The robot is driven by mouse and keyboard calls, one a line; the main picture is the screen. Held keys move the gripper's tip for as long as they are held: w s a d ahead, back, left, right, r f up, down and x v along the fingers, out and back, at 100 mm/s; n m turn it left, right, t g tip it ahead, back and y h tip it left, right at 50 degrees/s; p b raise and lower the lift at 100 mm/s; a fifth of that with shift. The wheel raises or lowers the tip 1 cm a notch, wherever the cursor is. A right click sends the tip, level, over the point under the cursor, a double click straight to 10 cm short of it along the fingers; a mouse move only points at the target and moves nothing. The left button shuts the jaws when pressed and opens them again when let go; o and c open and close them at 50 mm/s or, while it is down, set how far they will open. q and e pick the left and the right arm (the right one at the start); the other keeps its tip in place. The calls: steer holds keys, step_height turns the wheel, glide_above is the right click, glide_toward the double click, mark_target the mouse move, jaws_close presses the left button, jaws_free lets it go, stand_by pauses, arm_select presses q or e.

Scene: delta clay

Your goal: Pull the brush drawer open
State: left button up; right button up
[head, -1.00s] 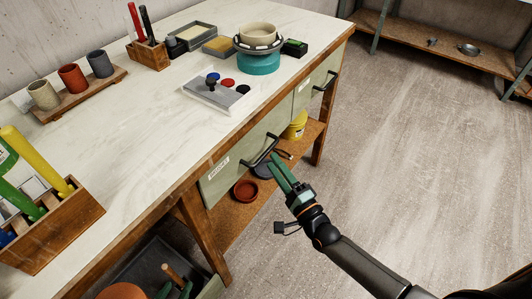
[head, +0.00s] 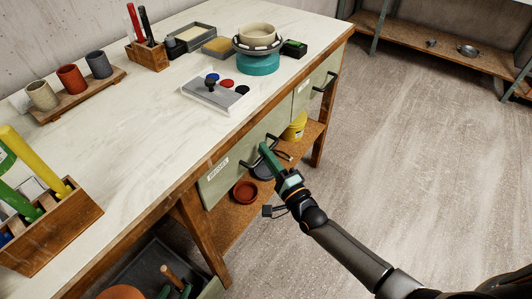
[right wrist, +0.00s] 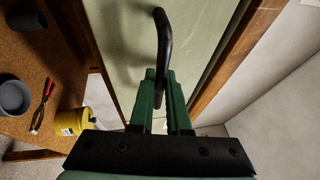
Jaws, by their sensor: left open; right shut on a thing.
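The brush drawer (head: 228,168) is a pale green front under the tabletop, with a white label (head: 218,169). It looks flush with the bench. Its dark bar handle (head: 247,165) also shows in the right wrist view (right wrist: 161,40), running down between the fingers. My right gripper (head: 265,148) is shut on this handle; in the right wrist view its green fingers (right wrist: 160,95) close around the bar's near part.
A second drawer (head: 305,92) with its own handle is further right. Below are a shelf with a red-brown bowl (head: 245,191) and a yellow tub (head: 295,127). The tabletop holds a banding wheel (head: 258,62) and a toolbox (head: 55,232). Floor in front is open.

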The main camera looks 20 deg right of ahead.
jaws_close()
stand_by(0.8)
steer(key=s+d+p, duration=0.4)
steer(key=s+d, duration=1.2)
steer(key=s, duration=0.4)
steer(key=shift+p, duration=0.35)
steer(key=o, duration=0.6)
jaws_free()
steer(key=shift+s+a, duration=0.1)
arm_select(q)
steer(key=r, duration=0.1)
steer(key=s+d+r, duration=0.1)
steer(key=r, duration=0.1)
steer(key=shift+s+d+r, duration=0.15)
steer(key=shift+s+d, duration=0.2)
steer(key=shift+s, duration=0.05)
